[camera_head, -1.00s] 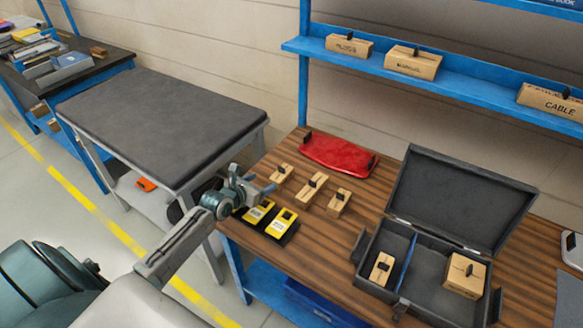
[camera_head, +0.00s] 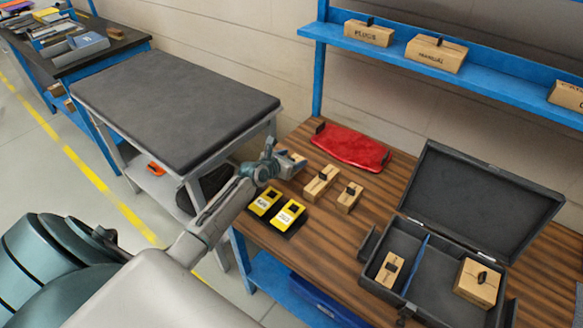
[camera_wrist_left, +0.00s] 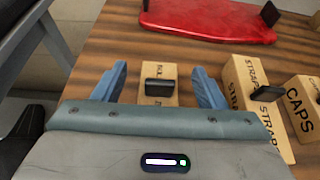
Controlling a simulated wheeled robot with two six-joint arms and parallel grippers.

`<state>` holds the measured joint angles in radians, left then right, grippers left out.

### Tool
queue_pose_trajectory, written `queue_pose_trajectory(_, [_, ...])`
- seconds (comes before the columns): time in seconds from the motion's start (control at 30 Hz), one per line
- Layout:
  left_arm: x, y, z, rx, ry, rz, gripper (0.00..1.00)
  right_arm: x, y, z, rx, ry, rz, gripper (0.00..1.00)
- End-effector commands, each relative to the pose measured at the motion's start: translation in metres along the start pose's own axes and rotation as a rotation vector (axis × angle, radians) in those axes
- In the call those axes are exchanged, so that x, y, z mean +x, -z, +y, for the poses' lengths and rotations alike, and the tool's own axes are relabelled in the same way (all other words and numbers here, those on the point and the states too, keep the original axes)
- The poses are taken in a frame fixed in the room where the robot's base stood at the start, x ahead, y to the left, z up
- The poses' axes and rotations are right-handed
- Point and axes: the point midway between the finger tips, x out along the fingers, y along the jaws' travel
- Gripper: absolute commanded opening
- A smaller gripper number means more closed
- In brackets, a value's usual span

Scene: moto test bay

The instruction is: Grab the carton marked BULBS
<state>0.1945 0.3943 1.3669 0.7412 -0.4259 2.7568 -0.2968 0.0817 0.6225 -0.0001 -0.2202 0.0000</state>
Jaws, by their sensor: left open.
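A small tan carton (camera_wrist_left: 156,100) with a black tab stands between my left gripper's two blue fingers (camera_wrist_left: 160,82) in the left wrist view. The part of its label that shows seems to read BUL; the rest is hidden. The fingers are open, one on each side, with gaps between them and the carton. In the head view my left gripper (camera_head: 277,160) is over the table's left end and mostly hides this carton (camera_head: 298,160). My right gripper is not in view.
The STRAPS carton (camera_wrist_left: 234,79) and CAPS carton (camera_wrist_left: 301,113) stand to the right. A red padded piece (camera_head: 350,148) lies behind. Two yellow-topped items (camera_head: 288,216) lie in front. An open black case (camera_head: 432,283) holds two cartons. A blue shelf (camera_head: 400,63) runs above.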

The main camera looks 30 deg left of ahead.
Motion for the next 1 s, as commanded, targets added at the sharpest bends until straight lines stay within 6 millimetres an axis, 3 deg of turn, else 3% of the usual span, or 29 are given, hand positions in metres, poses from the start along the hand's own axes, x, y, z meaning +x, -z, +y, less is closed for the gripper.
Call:
queue_pose_trajectory(0.13, [0.016, 0.000, 0.000, -0.001, -0.002, 0.000, 0.65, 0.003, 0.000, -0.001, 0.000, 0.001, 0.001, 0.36])
queue_pose_trajectory(0.4, [0.019, 0.001, 0.000, 0.001, -0.001, 0.001, 0.65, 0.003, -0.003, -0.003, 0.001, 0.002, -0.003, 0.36])
queue_pose_trajectory(0.43, [0.019, 0.001, 0.000, 0.001, -0.001, 0.001, 0.64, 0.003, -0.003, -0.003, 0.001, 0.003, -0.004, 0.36])
queue_pose_trajectory(0.67, [0.019, 0.001, 0.000, 0.001, -0.001, 0.001, 0.18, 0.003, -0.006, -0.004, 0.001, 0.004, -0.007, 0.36])
queue_pose_trajectory(1.0, [0.018, -0.002, 0.000, 0.001, -0.001, 0.000, 0.16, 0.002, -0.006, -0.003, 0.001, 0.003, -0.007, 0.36])
